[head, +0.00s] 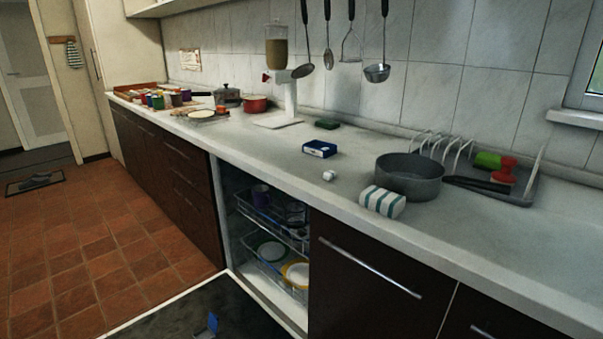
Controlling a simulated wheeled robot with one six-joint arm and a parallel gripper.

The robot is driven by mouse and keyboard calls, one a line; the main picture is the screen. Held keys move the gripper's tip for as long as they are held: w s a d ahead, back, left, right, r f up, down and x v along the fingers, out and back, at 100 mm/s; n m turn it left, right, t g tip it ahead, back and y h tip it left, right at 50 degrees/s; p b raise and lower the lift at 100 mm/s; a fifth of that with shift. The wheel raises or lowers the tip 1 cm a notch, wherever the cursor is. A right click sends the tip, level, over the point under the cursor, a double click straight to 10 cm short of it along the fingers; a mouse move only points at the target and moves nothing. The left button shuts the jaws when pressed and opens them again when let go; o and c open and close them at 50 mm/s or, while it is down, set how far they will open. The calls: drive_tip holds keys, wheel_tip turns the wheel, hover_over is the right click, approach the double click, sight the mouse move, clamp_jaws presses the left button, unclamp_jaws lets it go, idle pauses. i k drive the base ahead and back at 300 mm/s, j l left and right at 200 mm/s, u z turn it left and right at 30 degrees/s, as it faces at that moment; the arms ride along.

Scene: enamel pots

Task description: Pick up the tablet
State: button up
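A small white lump (329,176), which looks like the tablet, lies on the grey worktop (265,170). It is in front of a blue and white box (320,149) and to the left of a grey pan (408,176). It stands apart from both. No print or detail on the lump can be made out. My gripper and arm are not in view.
A striped folded cloth (382,202) lies near the front edge. A dish rack (520,185) stands at right. Below, an open dishwasher holds racks of dishes (270,249); its lowered door (170,312) juts over the tiled floor. Utensils hang from above.

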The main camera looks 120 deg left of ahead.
sight(330, 175)
drive_tip(key=u, duration=3.45)
drive_tip(key=i+j, duration=0.05)
drive_tip(key=j, duration=0.05)
